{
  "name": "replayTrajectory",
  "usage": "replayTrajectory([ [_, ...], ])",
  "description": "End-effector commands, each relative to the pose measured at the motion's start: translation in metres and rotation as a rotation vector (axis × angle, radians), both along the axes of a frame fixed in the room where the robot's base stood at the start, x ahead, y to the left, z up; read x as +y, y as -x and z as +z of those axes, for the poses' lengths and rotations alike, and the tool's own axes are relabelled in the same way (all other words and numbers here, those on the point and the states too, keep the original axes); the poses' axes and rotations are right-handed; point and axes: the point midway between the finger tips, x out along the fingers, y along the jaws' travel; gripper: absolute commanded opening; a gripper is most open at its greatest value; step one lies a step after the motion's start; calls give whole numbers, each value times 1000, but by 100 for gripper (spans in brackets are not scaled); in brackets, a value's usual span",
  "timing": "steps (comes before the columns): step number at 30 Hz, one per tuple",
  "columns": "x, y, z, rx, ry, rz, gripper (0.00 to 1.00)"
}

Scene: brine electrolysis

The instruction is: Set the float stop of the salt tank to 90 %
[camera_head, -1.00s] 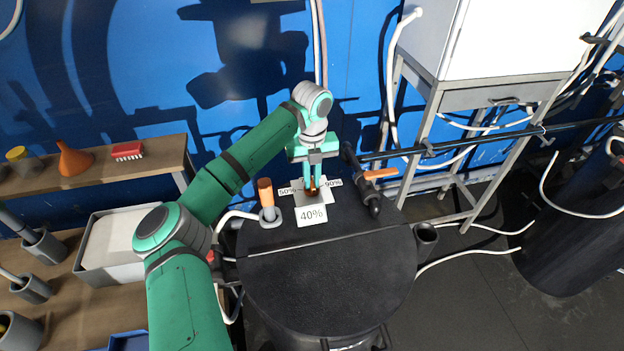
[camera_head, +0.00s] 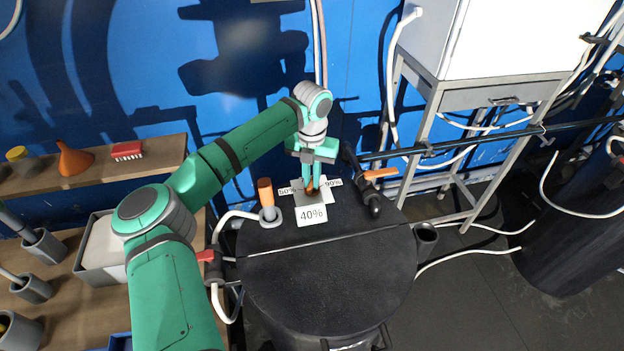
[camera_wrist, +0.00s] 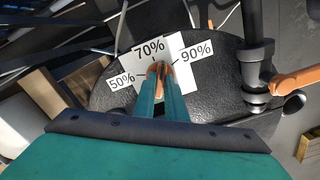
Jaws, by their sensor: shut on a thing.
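The round black salt tank lid (camera_head: 330,270) carries a white scale plate (camera_head: 311,214) near its far edge. My gripper (camera_head: 313,189) points down at the middle of the plate. Its fingers are shut on a small orange-brown float stop knob (camera_wrist: 161,68), mostly hidden between them.
A black valve with an orange handle (camera_head: 380,173) stands close on the right of the plate. An orange-topped fitting (camera_head: 266,192) stands on the left. A dark cup (camera_head: 426,237) is at the lid's right edge. A blue wall is behind.

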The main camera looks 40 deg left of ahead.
Motion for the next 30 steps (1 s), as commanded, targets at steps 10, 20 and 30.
replayTrajectory([
  [10, 2, 0, 2, 0, -4, -322, 0],
  [20, 2, 1, 2, 1, -3, -569, 0],
  [30, 2, 0, 2, -1, -2, -694, 0],
])
